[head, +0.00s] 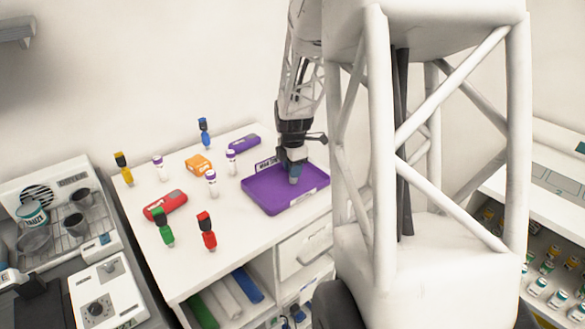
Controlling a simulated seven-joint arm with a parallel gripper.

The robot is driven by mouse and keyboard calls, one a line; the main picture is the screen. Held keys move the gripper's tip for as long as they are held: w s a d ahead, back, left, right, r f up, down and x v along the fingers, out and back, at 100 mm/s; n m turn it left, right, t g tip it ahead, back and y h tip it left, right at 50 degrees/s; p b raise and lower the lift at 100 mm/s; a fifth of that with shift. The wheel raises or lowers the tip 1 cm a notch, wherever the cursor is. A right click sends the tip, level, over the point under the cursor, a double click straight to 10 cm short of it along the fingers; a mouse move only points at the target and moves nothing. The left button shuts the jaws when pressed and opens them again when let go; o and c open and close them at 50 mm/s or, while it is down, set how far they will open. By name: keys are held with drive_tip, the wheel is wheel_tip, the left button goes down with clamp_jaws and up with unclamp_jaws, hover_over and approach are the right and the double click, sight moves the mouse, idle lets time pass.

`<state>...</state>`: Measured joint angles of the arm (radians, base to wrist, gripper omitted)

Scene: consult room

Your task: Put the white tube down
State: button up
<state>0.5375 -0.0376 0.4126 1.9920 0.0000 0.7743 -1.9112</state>
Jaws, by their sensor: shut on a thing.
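My gripper (294,174) is over the purple tray (262,204), pointing down, with its fingertips low inside the tray's outline. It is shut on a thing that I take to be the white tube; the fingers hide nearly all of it. I cannot tell whether it touches the tray floor. Three other white tubes with purple markings stand upright on the white table: one (158,168) at the left, one (211,183) in the middle and one (231,162) left of the tray's label.
On the white table (225,245) are an orange box (198,164), a red case (165,205), a purple case (244,142), and yellow (123,168), blue (204,132), green (162,227) and red-topped (206,231) items. The tray's front part is bare.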

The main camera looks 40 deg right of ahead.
drive_tip(key=shift+f, duration=0.15)
drive_tip(key=o, duration=0.9)
wheel_tip(320, 180, up, 12)
drive_tip(key=shift+r, duration=0.15)
idle(0.4)
idle(0.5)
